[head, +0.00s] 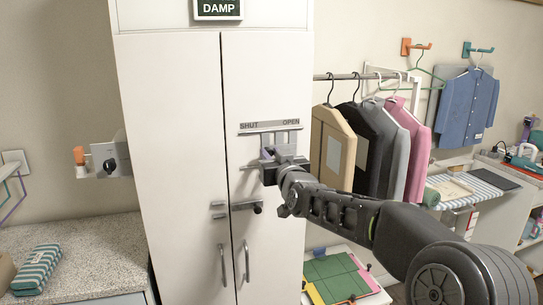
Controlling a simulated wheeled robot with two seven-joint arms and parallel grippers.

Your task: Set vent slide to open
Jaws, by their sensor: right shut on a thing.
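The vent slide (267,153) is on the upper right door of the tall white cabinet, below a grey strip (271,127) lettered SHUT at its left and OPEN at its right. My left gripper is not in view.
A grey latch (236,206) and two upright handles (246,261) are on the doors below. A rail of hanging clothes (378,140) stands right of the cabinet. A grey box with a knob (108,165) sticks out at the cabinet's left.

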